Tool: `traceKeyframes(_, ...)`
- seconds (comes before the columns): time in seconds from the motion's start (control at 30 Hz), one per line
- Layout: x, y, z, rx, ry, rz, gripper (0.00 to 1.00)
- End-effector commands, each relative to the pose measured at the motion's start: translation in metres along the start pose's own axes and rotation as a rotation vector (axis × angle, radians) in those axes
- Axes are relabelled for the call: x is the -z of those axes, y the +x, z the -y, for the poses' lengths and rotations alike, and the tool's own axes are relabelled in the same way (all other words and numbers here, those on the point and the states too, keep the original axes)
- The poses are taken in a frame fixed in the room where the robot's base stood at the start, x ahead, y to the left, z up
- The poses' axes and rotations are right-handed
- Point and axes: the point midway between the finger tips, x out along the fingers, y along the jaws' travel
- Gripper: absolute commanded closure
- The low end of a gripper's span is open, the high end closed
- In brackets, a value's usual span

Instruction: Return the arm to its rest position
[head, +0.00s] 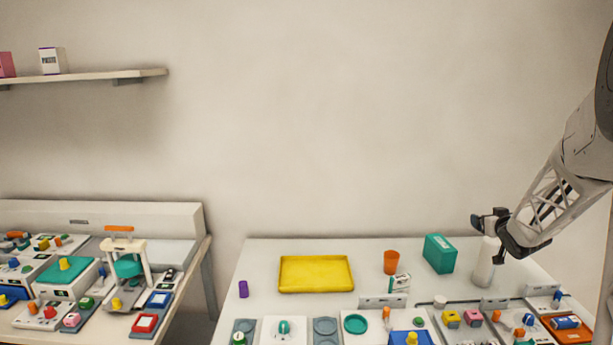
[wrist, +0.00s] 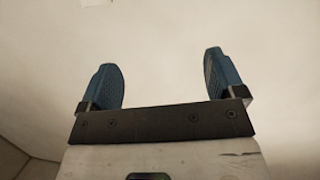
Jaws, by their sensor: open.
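My gripper (head: 482,222) is at the right of the head view, raised above the back right of the white table (head: 340,249). My arm comes in from the right edge. In the head view the gripper overlaps the top of a white cylinder (head: 484,266); whether they touch I cannot tell. In the wrist view my gripper (wrist: 162,80) shows two blue finger pads set wide apart. Nothing is between them, only pale wall behind.
A green box (head: 440,254), an orange cup (head: 391,262), a yellow tray (head: 316,287) and a purple piece (head: 243,289) stand on the table. A second bench (head: 175,250) is at the left, under a wall shelf (head: 120,74). The air above the table is clear.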

Motion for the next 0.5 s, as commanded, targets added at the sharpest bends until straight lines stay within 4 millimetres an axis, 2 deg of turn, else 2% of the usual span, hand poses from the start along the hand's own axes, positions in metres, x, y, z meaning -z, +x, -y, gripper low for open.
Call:
traceKeyframes(0.03, 0.008, -0.008, 0.011, -0.011, -0.003, 0.017, 0.11)
traceKeyframes(0.2, 0.025, -0.038, 0.041, -0.057, -0.006, 0.093, 0.11)
traceKeyframes(0.5, 0.043, -0.100, 0.096, -0.114, -0.002, 0.238, 0.11)
